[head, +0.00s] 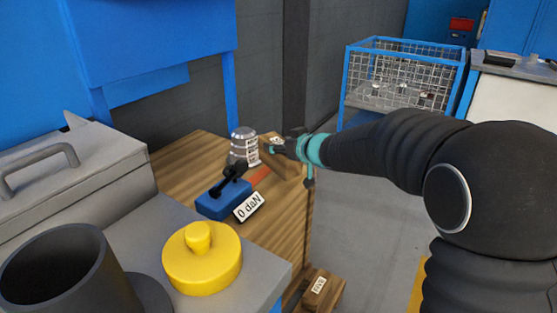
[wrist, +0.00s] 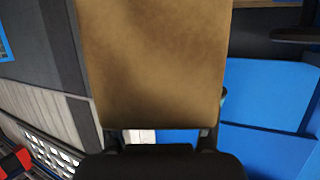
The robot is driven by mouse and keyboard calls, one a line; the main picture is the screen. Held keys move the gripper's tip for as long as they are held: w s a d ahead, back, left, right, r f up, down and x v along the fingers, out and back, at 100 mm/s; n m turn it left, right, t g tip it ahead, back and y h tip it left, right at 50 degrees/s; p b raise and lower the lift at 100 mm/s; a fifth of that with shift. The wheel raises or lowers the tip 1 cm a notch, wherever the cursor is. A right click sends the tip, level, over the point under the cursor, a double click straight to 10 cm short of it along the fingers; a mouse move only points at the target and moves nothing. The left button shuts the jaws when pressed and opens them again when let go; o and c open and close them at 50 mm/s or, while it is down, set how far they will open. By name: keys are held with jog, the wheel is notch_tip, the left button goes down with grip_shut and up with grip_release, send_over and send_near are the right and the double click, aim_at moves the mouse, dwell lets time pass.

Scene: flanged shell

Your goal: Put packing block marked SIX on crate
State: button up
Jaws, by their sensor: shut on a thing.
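My gripper (head: 284,147) is shut on a brown packing block (wrist: 155,60), which fills the upper middle of the wrist view. In the head view the block is small and partly covered by the gripper, with a white label whose marking I cannot read. The gripper holds it by the right edge of a wooden crate-like top (head: 170,158). I cannot tell whether the block touches that top. Another small brown block (head: 316,285) with a white label lies low down on a wooden surface at the bottom; its word is too small to read surely.
On the wooden top stand a grey ribbed shell (head: 244,146) and a blue device (head: 222,202) with a "0 daN" sign (head: 248,205). A yellow knobbed disc (head: 202,262) and dark cylinder (head: 60,270) are at front left. A wire cage (head: 405,75) stands behind; grey floor lies between.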

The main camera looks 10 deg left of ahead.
jog(key=shift+w+a+f, duration=0.1)
jog(key=shift+a+f, duration=0.15)
jog(key=shift+a, duration=0.05)
jog(key=shift+f+b, duration=0.95)
jog(key=shift+f, duration=0.9)
jog(key=shift+f, duration=0.15)
jog(key=o, duration=1.5)
jog(key=shift+d+r, duration=0.2)
jog(key=p+v, duration=0.2)
jog(key=v, duration=0.9)
jog(key=shift+s+d, duration=0.2)
jog(key=shift+s, duration=0.15)
jog(key=shift+d+r, duration=0.1)
jog(key=shift+r, duration=0.05)
